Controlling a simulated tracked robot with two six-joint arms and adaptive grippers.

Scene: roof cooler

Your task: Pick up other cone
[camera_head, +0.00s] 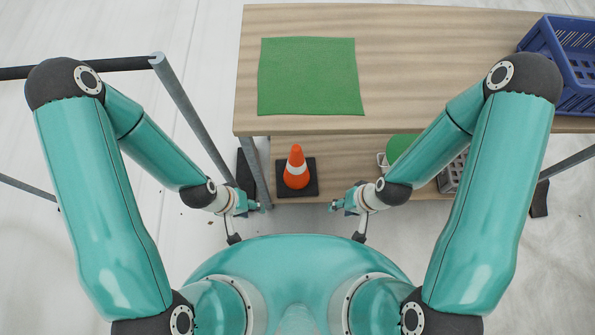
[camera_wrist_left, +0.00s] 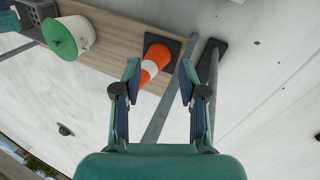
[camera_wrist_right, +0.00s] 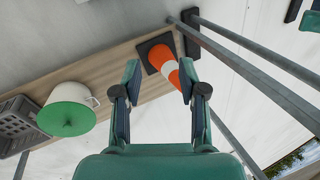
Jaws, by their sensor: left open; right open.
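An orange cone (camera_head: 296,168) with a white band and a black square base stands upright on the wooden lower shelf (camera_head: 330,187). It also shows in the left wrist view (camera_wrist_left: 152,66) and in the right wrist view (camera_wrist_right: 168,69). My left gripper (camera_head: 250,206) is open and empty, to the left of the cone and in front of the shelf. My right gripper (camera_head: 338,207) is open and empty, to the right of the cone. Neither gripper touches the cone. Only one cone is in view.
A green mat (camera_head: 311,76) lies on the table top (camera_head: 430,60), and a blue crate (camera_head: 570,55) stands at its right. A white pot with a green lid (camera_wrist_right: 66,118) and a grey crate (camera_wrist_right: 18,124) stand on the lower shelf. Metal legs (camera_head: 255,172) flank the shelf's left end.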

